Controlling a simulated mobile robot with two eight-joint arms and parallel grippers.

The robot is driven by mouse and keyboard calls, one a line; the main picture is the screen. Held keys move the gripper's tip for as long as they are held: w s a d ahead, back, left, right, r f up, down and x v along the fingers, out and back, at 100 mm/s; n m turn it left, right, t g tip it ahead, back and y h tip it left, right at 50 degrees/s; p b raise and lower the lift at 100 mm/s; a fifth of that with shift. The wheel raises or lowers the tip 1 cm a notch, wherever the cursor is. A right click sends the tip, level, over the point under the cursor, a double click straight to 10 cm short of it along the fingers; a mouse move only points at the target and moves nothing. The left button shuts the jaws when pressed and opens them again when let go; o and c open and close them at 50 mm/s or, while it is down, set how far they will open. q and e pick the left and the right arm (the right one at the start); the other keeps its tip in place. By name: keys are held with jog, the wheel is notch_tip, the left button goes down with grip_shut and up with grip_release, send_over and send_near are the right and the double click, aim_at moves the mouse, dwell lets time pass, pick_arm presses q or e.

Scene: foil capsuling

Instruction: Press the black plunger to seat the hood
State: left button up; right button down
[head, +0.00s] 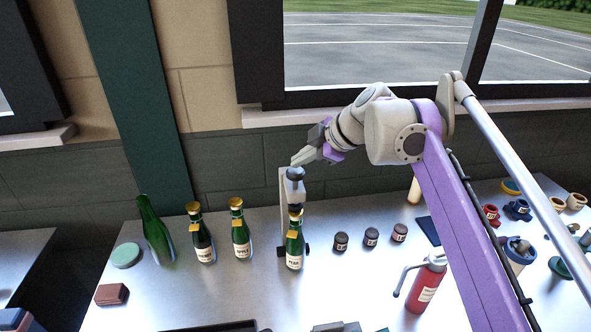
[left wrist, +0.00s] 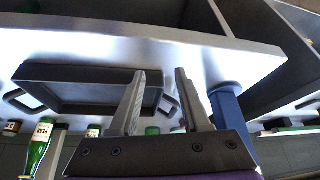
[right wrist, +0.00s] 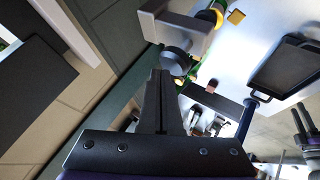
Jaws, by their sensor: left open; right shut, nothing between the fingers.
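A capsuling press (head: 285,205) stands on the steel counter with a black plunger (head: 295,174) at its top. A green bottle (head: 294,247) stands upright under the press head; its foil-covered neck meets the pale sleeve, so the hood's seating is hard to see. My right gripper (head: 296,160) is shut and empty, its fingertips just above the plunger. In the right wrist view the shut fingers (right wrist: 161,73) lie beside the round black plunger (right wrist: 176,60); I cannot tell whether they touch. My left gripper (left wrist: 158,76) is open and empty, in front of a black tray (left wrist: 60,82).
Two gold-topped bottles (head: 240,232) (head: 202,238) and a bare green bottle (head: 153,230) stand left of the press. Several small dark jars (head: 371,236) are to its right. A red extinguisher-like bottle (head: 427,285) stands nearer, below my right arm.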

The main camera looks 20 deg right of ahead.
pick_arm(q)
jog(key=shift+s+f+b, duration=0.15)
jog(key=shift+f+b, duration=0.25)
jog(key=shift+f, duration=0.05)
pick_arm(e)
jog(key=shift+f, duration=1)
dwell(0.4)
pick_arm(q)
jog(key=shift+s+f, duration=0.15)
jog(key=shift+f, duration=0.05)
pick_arm(e)
jog(key=shift+s+a+f, duration=0.1)
jog(key=shift+s+f, duration=0.15)
jog(key=shift+f, duration=0.2)
dwell(0.4)
pick_arm(q)
jog(key=shift+w+r+p, duration=0.3)
jog(key=shift+r+p, duration=0.25)
jog(key=shift+r, duration=0.25)
jog(key=shift+w+r+p, duration=0.25)
jog(key=shift+r+p, duration=0.3)
jog(key=shift+r, duration=0.25)
pick_arm(e)
jog(key=shift+w+r, duration=0.15)
jog(key=shift+r, duration=0.65)
jog(key=shift+w+r, duration=0.15)
jog(key=shift+r, duration=0.65)
pick_arm(q)
jog(key=shift+w, duration=0.1)
